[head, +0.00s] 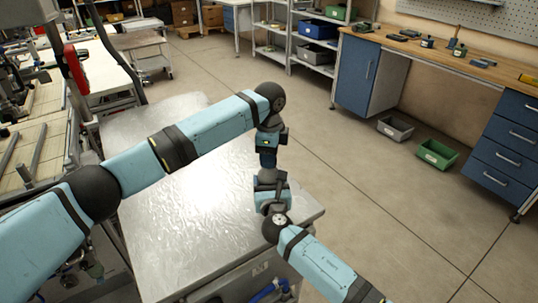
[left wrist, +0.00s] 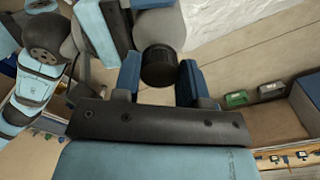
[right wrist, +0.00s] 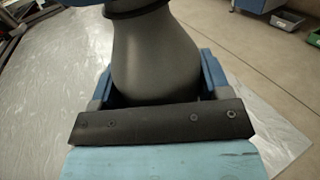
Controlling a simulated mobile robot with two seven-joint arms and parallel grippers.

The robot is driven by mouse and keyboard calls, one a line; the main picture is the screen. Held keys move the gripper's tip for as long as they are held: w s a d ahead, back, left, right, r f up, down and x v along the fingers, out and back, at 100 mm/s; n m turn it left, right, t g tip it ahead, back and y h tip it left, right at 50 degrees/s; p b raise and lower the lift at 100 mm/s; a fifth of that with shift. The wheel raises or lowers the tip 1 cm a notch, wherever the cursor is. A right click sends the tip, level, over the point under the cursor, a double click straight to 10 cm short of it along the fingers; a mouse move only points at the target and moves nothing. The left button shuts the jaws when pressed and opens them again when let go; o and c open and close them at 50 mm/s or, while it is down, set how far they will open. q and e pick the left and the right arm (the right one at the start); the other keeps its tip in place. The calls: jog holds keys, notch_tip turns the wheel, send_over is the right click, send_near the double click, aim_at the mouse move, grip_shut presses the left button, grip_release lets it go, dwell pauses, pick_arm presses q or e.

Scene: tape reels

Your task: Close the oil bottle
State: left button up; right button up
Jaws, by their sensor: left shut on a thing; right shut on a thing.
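The oil bottle is smooth and grey, wide at its body. In the right wrist view the bottle body (right wrist: 150,60) stands between the blue fingers of my right gripper (right wrist: 155,85), shut on it. A dark band crosses its narrower part at the top edge. In the left wrist view a round black cap (left wrist: 160,66) sits between the fingers of my left gripper (left wrist: 160,78), shut on it. The grey bottle shows right behind the cap; whether the cap is fully seated cannot be told. In the head view my left gripper (head: 268,157) is directly above my right gripper (head: 270,182); they mostly hide the bottle.
Both grippers are over the shiny metal table (head: 190,215), near its right edge. A workbench (head: 440,55) with small items stands at the back right. A grey bin (head: 396,128) and a green bin (head: 437,153) are on the floor. Most of the table top is bare.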

pick_arm(q)
jog(key=m, duration=0.6)
jog(key=shift+w+m, duration=0.1)
jog(key=shift+m, duration=0.2)
jog(key=m, duration=0.6)
jog(key=shift+d+m, duration=0.1)
jog(key=shift+m, duration=0.2)
jog(key=m, duration=1.1)
jog(key=shift+d, duration=0.1)
jog(key=o, duration=0.9)
